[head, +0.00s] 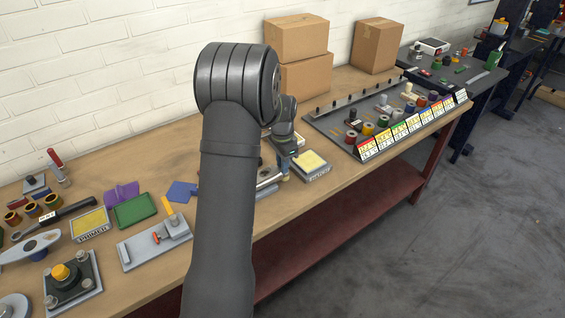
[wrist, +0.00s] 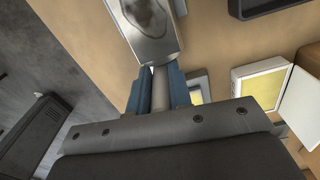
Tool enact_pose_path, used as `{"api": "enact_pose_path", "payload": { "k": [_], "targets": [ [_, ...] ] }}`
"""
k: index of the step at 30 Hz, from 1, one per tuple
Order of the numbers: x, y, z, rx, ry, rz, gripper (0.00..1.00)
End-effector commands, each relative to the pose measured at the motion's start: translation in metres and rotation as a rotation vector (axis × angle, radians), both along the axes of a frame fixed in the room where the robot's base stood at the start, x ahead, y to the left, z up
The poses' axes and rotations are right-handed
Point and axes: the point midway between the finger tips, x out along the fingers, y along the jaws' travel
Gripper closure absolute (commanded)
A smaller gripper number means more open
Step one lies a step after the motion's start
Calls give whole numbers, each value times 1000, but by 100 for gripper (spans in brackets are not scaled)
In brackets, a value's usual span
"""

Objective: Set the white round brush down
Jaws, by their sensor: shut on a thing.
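My gripper (wrist: 158,92) is shut in the wrist view, its two blue fingers on either side of a pale, slim cylinder, the white round brush (wrist: 160,78). Only a short part of the brush shows between the fingers; its far end and bristles cannot be made out. In the head view my gripper (head: 284,174) is low over the bench, just left of a tray with a yellow pad, and the brush is too small to make out there. A grey metal piece with a dark oval hollow (wrist: 150,25) lies just past the fingertips; I cannot tell whether the brush touches it.
The yellow-pad tray (head: 311,165) stands close to the right of my gripper. A dark rack with several spools and coloured labels (head: 385,115) is farther right. Cardboard boxes (head: 297,38) stand behind. The wooden bench's front edge (head: 345,177) is near. My arm hides part of the bench.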

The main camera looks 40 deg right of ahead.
Motion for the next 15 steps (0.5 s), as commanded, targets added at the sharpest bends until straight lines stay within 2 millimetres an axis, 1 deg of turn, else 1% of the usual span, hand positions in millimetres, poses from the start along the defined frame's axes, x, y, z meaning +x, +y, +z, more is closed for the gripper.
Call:
{"api": "enact_pose_path", "payload": {
  "k": [2, 3, 6, 15],
  "targets": [
    [0, 0, -1, 0, 0, 0, 100],
    [0, 0, -1, 0, 0, 0, 74],
    [0, 0, -1, 0, 0, 0, 56],
    [0, 0, 0, 0, 0, 0, 56]
  ]
}}
